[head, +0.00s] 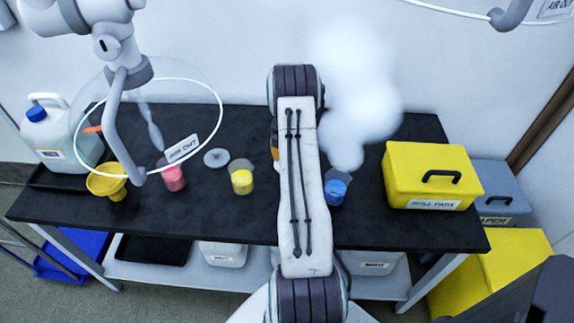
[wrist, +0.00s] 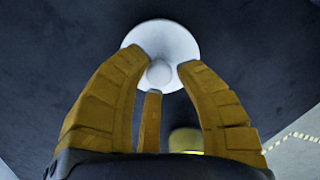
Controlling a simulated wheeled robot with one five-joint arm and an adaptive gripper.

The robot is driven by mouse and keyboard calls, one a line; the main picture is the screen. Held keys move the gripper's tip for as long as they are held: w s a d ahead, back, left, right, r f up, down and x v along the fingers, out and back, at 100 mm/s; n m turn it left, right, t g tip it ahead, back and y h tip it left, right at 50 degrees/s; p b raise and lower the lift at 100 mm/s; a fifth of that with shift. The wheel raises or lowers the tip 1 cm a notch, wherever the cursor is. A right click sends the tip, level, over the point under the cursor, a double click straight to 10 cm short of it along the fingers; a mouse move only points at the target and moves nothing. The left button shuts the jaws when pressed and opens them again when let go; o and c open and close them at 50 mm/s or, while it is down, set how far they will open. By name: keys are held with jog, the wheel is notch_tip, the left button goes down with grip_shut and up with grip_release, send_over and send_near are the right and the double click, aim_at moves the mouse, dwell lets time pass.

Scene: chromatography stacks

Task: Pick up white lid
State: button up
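The white lid (head: 216,157) is a round disc with a knob, lying on the black bench between the pink and yellow beakers. In the wrist view the white lid (wrist: 160,33) shows straight ahead, its knob between my fingertips. My gripper (wrist: 158,75) has three yellow-brown fingers, spread apart with nothing between them. Two fingertips overlap the lid's edge in the picture, but I see no contact. In the head view my arm hides most of the gripper; only a yellow-brown bit (head: 275,145) shows, to the right of the lid and apart from it.
Beakers of pink (head: 174,178), yellow (head: 242,178) and blue (head: 337,188) liquid stand on the bench (head: 140,215). White vapour (head: 355,90) rises above the blue one. A yellow funnel (head: 106,182), a white jug (head: 47,135) and a yellow case (head: 432,176) stand farther out. A hood arm (head: 124,110) hangs at left.

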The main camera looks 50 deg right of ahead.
jog(key=shift+f, duration=0.9)
grip_shut()
jog(key=shift+r, duration=0.15)
